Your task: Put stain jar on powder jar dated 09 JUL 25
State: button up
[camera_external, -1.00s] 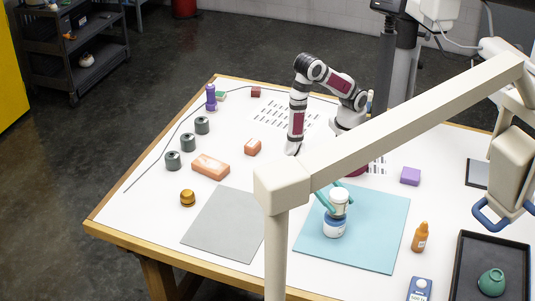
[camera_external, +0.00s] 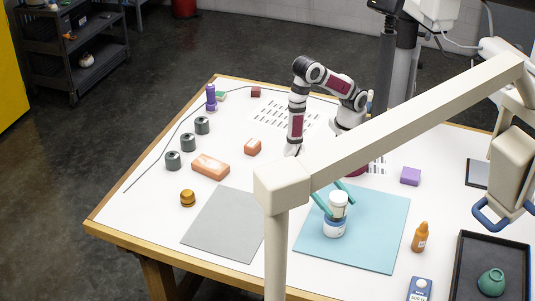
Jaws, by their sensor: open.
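A small white jar (camera_external: 338,203) stands upright on top of a wider white jar with a blue band (camera_external: 334,228), on the light blue mat (camera_external: 375,245). The two look touching and roughly lined up. Their labels and the date are too small to read. My gripper (camera_external: 332,196) has teal fingers, spread apart at the upper jar's top, one to its left and one behind its top right. Whether they touch it cannot be told. The pale beam in front hides my wrist. A small amber jar (camera_external: 188,198) stands apart at the left.
A grey mat (camera_external: 222,225) lies left of the beam post (camera_external: 275,240). An orange bottle (camera_external: 420,238), a blue-and-white device (camera_external: 420,289) and a black tray (camera_external: 465,270) with a green cup (camera_external: 491,282) are at the right. Grey cylinders (camera_external: 188,142) and orange blocks (camera_external: 211,166) stand left.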

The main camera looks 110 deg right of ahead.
jog(key=v, duration=1.2)
jog(key=w+d+r+m+t+h, duration=0.1)
jog(key=w+d+m+t+h, duration=0.35)
jog(key=w, duration=0.35)
jog(key=w+d+r+m+t+h, duration=0.1)
jog(key=w+d+m+t+h, duration=0.4)
jog(key=w, duration=0.3)
jog(key=d+r+m+t+h, duration=0.2)
jog(key=d+r+m+h, duration=0.15)
jog(key=d, duration=0.45)
jog(key=s+d+r+m+g+h, duration=0.1)
jog(key=s+d+m+g+h, duration=0.3)
jog(key=s+m, duration=0.75)
jog(key=s+a+g+y, duration=0.2)
jog(key=s+a, duration=0.1)
jog(key=s, duration=0.5)
jog(key=s+a+r+m+g+y, duration=0.1)
jog(key=s+a, duration=0.3)
jog(key=s, duration=0.4)
jog(key=shift+r+g+y, duration=0.25)
jog(key=shift+g+y, duration=0.55)
jog(key=shift+g, duration=0.05)
